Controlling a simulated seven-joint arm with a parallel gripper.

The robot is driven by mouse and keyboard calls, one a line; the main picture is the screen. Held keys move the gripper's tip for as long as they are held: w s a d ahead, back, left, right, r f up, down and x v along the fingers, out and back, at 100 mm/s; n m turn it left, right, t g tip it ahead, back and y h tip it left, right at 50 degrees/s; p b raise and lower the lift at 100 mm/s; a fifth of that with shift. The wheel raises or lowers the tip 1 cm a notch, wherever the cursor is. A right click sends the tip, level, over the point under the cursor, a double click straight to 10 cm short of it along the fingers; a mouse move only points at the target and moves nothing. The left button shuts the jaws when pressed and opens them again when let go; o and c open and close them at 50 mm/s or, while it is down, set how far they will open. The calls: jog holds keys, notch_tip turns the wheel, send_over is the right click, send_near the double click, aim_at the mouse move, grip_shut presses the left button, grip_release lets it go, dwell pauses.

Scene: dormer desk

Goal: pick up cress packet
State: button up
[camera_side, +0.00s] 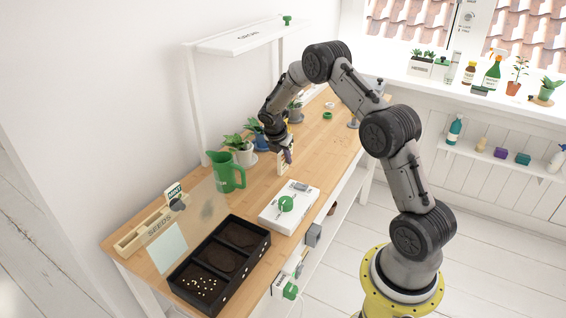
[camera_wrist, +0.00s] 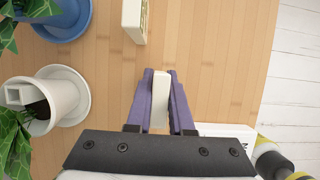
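My gripper (camera_wrist: 160,78) has its two purple fingers close on both sides of a cream packet (camera_wrist: 160,88), with almost no gap. The packet stands upright, seen from its top edge in the wrist view; its printed face is hidden there. A second cream packet (camera_wrist: 135,22) with some green print stands apart, farther up in that view. In the side view, my gripper (camera_side: 287,156) is low over the desk, and a cream packet (camera_side: 283,168) shows beneath it. The lettering is too small to read, so I cannot tell which packet is cress.
Potted plants (camera_side: 238,152) and a green jug (camera_side: 225,172) stand left of my gripper. A white box with a green knob (camera_side: 287,205) lies in front, near a black seed tray (camera_side: 262,232).

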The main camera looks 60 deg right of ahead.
jog(key=shift+r, duration=0.1)
grip_shut()
jog(key=shift+r, duration=0.55)
jog(key=s+a+r, duration=0.7)
jog(key=s+r, duration=0.4)
jog(key=shift+s+a+r, duration=0.35)
jog(key=shift+a, duration=0.05)
dwell(0.5)
